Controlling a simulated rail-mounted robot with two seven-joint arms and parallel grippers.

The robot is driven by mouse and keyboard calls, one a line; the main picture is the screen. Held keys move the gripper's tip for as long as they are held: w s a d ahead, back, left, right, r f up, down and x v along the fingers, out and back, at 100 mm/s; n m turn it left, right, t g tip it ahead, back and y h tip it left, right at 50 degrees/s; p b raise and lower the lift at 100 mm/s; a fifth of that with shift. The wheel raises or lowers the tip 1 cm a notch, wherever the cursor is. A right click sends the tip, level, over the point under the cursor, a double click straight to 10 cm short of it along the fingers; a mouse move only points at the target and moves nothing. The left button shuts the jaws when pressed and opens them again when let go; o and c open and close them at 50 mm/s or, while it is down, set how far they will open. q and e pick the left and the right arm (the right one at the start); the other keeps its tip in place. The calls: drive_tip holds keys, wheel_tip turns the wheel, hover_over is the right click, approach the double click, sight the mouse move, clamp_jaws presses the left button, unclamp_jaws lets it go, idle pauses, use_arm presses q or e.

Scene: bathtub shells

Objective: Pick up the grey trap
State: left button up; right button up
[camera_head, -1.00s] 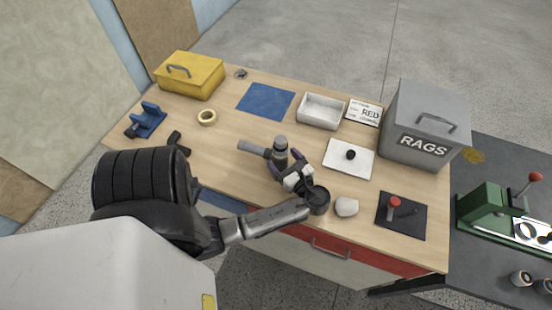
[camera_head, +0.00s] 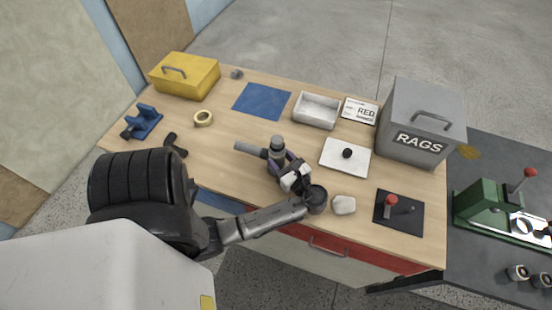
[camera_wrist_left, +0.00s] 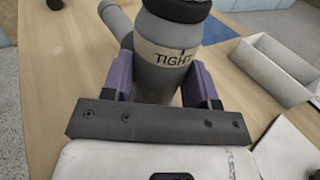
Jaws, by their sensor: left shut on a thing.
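The grey trap (camera_head: 277,150) is a grey cylinder with a side pipe pointing left, on the wooden workbench. In the left wrist view the trap (camera_wrist_left: 166,62) stands between my purple fingers, with a label reading "TIGHT" and a dark top. My left gripper (camera_head: 279,164) is shut on the trap's body; its fingers (camera_wrist_left: 163,85) press on both sides. The trap's lower end is hidden by the gripper, so I cannot tell whether it touches the bench. My right gripper is not in view.
A white tray (camera_head: 317,111), a white plate with a black knob (camera_head: 334,163) and a grey RAGS bin (camera_head: 409,116) stand to the right. A whitish lump (camera_head: 344,205) lies right of my wrist. A blue mat (camera_head: 262,98) and tape roll (camera_head: 203,118) lie farther back and left.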

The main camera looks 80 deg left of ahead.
sight(282, 153)
use_arm(q)
drive_tip(key=shift+r, duration=0.1)
wheel_tip(282, 153, up, 4)
drive_tip(key=shift+r+p, duration=0.25)
drive_tip(key=shift+p, duration=0.45)
drive_tip(key=w+d+r+p, duration=0.1)
drive_tip(key=w+d+r, duration=0.4)
drive_tip(key=d, duration=0.5)
drive_tip(key=shift+w+d+r, duration=0.2)
drive_tip(key=shift+r, duration=0.5)
drive_tip(key=shift+s+a+f, duration=0.6)
drive_tip(key=shift+a+f, duration=0.55)
drive_tip(key=shift+s+a+f, duration=0.6)
drive_tip(key=shift+a+f, duration=0.6)
drive_tip(key=shift+s+a+f, duration=0.6)
drive_tip(key=shift+a+f, duration=0.55)
drive_tip(key=shift+s+a+f, duration=0.4)
drive_tip(key=shift+a+f, duration=0.4)
drive_tip(key=shift+s+a+f, duration=0.35)
drive_tip(key=shift+a+f, duration=0.4)
drive_tip(key=shift+s+a+f, duration=0.15)
drive_tip(key=shift+a+f, duration=0.05)
